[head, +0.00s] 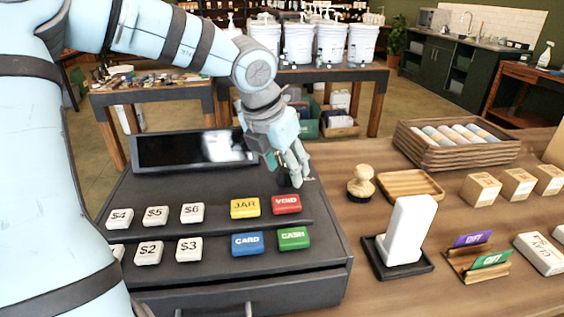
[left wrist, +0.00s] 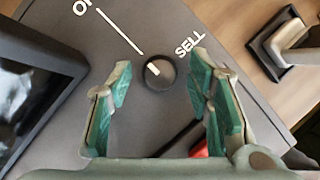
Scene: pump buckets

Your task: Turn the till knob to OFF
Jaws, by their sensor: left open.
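The till (head: 225,200) is a dark grey counter unit with a sloped screen and coloured keys. Its round black knob (left wrist: 160,74) shows in the left wrist view, with a small white mark on its face. The word SELL (left wrist: 190,39) is printed to its upper right. A white line runs up left from near the knob to a cut-off label beginning with O (left wrist: 82,6). My left gripper (head: 290,165) is open above the till's back right corner. In the left wrist view its green-padded fingers stand on either side of the knob. My right gripper is out of view.
The till screen (head: 195,149) stands left of the gripper. The red VOID key (head: 286,204) is just in front of it. A wooden stamp (head: 361,182), a wooden tray (head: 410,185) and a white stand (head: 407,230) are to the right on the counter.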

